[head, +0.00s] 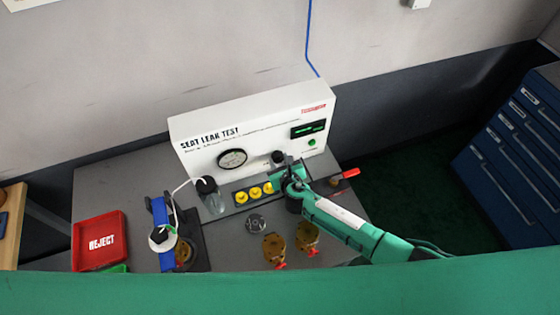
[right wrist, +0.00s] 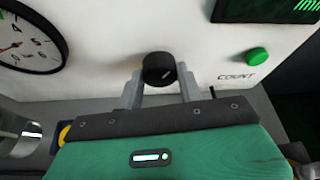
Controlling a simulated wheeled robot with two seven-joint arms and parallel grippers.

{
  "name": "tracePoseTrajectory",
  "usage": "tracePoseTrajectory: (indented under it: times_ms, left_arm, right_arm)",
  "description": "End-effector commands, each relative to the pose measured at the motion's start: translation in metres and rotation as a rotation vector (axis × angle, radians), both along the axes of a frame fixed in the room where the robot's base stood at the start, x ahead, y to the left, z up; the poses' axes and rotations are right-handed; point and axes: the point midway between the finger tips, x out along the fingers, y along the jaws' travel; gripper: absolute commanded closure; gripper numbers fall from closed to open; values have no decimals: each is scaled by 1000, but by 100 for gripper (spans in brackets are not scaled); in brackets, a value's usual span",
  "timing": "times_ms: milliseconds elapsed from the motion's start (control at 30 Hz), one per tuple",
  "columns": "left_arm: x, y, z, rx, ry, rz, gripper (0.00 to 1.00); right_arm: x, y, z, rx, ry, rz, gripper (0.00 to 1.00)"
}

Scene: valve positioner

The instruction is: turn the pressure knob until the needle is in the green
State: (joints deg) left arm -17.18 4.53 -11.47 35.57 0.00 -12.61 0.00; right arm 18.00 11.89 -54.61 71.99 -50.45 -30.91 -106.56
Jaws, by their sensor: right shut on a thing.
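The black pressure knob (head: 278,157) sits on the front of the white seat leak test panel (head: 195,155). In the right wrist view the knob (right wrist: 159,68) is between the two grey fingers of my right gripper (right wrist: 160,88), which is shut on it. In the head view my right gripper (head: 286,170) reaches the panel from the lower right. The round gauge (head: 232,158) is left of the knob. My left gripper is out of view.
A green button (right wrist: 257,56) and a display (head: 308,129) are right of the knob. Yellow parts (head: 254,191), a glass jar (head: 213,200) and brass valves (head: 274,246) stand below. A red reject tray (head: 100,241) lies at left.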

Motion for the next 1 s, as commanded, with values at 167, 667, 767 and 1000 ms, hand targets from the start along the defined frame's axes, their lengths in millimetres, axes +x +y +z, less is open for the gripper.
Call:
tracePoseTrajectory:
  times_ms: [167,667,767,1000]
  left_arm:
    - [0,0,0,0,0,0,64]
    - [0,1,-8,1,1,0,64]
    - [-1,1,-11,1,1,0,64]
    - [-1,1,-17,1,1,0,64]
  right_arm:
    - [0,0,0,37,12,1,86]
    - [1,-4,-2,358,116,1,86]
    - [1,-4,-2,422,137,0,86]
    - [1,-4,-2,534,173,0,86]
